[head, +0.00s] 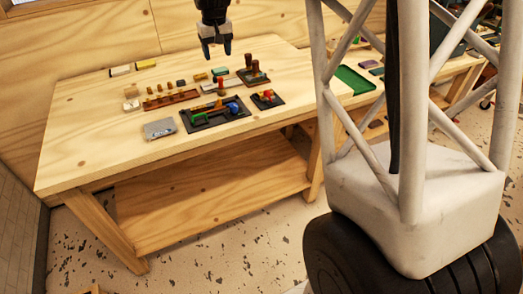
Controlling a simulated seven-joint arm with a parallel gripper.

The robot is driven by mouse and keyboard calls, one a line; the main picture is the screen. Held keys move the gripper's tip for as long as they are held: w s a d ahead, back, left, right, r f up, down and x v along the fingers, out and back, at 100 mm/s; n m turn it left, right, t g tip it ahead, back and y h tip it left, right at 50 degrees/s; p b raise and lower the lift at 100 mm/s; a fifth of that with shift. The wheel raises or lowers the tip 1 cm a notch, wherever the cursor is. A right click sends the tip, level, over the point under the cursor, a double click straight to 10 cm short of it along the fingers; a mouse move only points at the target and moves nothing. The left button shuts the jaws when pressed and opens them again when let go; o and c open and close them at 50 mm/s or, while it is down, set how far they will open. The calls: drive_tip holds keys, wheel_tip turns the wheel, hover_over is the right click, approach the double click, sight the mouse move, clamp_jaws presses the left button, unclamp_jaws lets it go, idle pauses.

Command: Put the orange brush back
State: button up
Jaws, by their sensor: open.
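My gripper (217,48) hangs above the back part of the wooden table, fingers down. It is open, with nothing visible between its fingers. No brush can be made out for certain at this size. A small orange-yellow piece (218,104) shows at the dark tray (197,127) in the middle of the table, beside a green piece (200,117) and a blue piece (233,108). I cannot tell whether it is the orange brush. A red-topped piece (220,84) stands just behind that tray.
A brown rack (172,99) with several pegs, a grey box (159,128), a small dark tray (267,104) with red and yellow pieces, and a dark stand (254,80) with brown cylinders crowd the middle. The wooden table (90,135) is clear at left.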

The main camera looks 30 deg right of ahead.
drive_tip(key=s+a+r+t, duration=0.1)
drive_tip(key=s+a+r, duration=0.15)
drive_tip(key=s, duration=1.45)
drive_tip(key=s+a+r, duration=0.1)
drive_tip(key=s+a, duration=0.2)
drive_tip(key=s, duration=1.4)
drive_tip(key=s+a+f, duration=0.1)
drive_tip(key=s+f, duration=0.3)
drive_tip(key=s, duration=0.7)
drive_tip(key=shift+s+a+f+t, duration=0.15)
drive_tip(key=shift+s+t, duration=0.1)
drive_tip(key=shift+t, duration=0.15)
